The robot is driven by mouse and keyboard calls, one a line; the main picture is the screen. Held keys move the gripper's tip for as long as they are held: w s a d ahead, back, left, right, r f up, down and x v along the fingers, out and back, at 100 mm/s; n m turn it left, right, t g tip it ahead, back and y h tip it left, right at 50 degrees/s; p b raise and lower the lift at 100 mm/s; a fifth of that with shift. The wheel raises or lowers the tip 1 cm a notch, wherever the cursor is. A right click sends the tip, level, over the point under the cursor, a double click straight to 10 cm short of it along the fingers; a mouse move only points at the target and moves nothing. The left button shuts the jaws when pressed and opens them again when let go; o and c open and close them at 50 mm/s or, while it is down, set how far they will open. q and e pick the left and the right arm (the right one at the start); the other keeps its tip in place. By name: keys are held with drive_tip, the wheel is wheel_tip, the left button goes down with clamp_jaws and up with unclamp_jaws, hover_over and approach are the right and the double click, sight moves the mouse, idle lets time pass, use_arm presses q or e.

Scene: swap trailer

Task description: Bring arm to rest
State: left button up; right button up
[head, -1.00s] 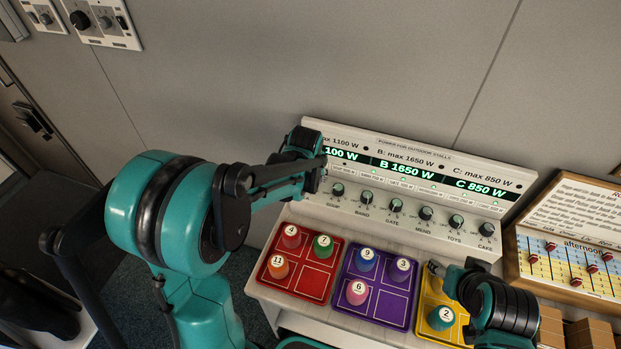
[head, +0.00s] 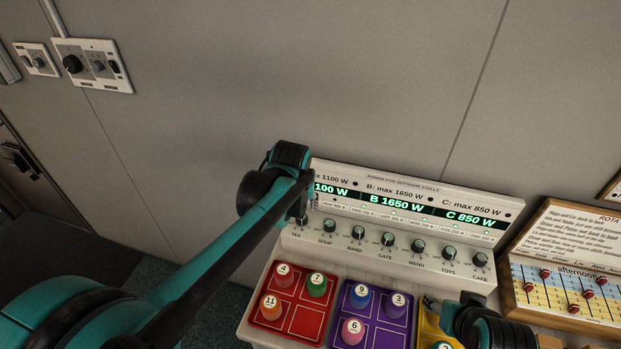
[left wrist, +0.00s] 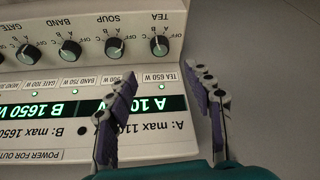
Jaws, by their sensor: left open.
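The tea knob (head: 300,221) is the leftmost in a row on the white power panel (head: 420,181). In the left wrist view, where the panel appears upside down, the tea knob (left wrist: 158,46) is dark with a pale pointer mark. I cannot tell for sure which letter it points to. My left gripper (left wrist: 168,74) is open and empty, its fingers apart below the knob in that picture, not around it. In the head view my left gripper (head: 309,205) is partly hidden by its arm. My right gripper (head: 430,301) is low at the yellow tray, its jaws unclear.
Soup knob (head: 329,226) sits close beside the tea knob. Red tray (head: 290,309) and purple tray (head: 372,329) with numbered pegs lie before the panel. A rota board (head: 571,285) stands at right. The wall above the panel is clear.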

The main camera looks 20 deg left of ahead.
use_arm(q)
drive_tip(key=s+d+f+m+t+h, duration=0.1)
drive_tip(key=s+d+m+t, duration=0.1)
drive_tip(key=s, duration=1.5)
drive_tip(key=shift+s+t+b, duration=0.25)
drive_tip(key=shift+t+b, duration=0.1)
drive_tip(key=shift+t, duration=0.05)
idle(1.1)
